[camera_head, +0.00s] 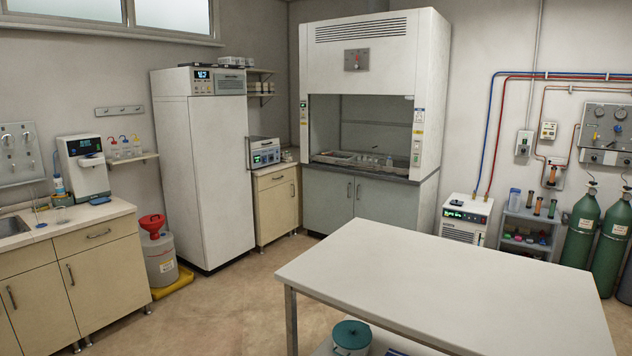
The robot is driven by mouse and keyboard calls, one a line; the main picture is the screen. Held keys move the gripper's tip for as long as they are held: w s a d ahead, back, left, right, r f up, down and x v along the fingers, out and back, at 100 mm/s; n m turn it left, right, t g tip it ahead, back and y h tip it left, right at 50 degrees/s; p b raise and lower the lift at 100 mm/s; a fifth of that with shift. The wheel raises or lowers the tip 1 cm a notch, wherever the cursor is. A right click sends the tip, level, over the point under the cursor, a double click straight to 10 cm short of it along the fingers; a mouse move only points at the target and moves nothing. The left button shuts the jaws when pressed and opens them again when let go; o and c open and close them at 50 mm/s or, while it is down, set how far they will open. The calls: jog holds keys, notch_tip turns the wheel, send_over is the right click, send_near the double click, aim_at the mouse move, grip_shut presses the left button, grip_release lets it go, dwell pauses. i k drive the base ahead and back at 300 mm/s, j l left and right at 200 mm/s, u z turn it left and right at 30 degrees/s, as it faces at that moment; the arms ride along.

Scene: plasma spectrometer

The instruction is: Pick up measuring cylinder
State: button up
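A slim, clear upright piece with a blue foot (39,217) stands on the left counter beside the sink. It may be the measuring cylinder, but it is too small to tell for certain. A small clear glass vessel (62,214) stands just to its right, like a beaker. Small glassware (375,161) also sits inside the fume hood, too small to identify. My gripper and arm do not show in this view.
The left counter (98,213) also holds a white dispenser (84,166). A red-topped container (158,252) stands on the floor beside it. A large, bare white table (440,275) fills the right foreground. Open floor (225,305) lies between counter and table. Green gas cylinders (581,230) stand at right.

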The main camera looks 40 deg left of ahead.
aim_at(33, 188)
jog(key=u, duration=2.8)
jog(key=i+u, duration=0.1)
jog(key=i, duration=4.05)
jog(key=i+j+z, duration=0.15)
jog(key=i+z, duration=0.15)
jog(key=i, duration=0.2)
jog(key=i+j+z, duration=0.25)
jog(key=i, duration=0.25)
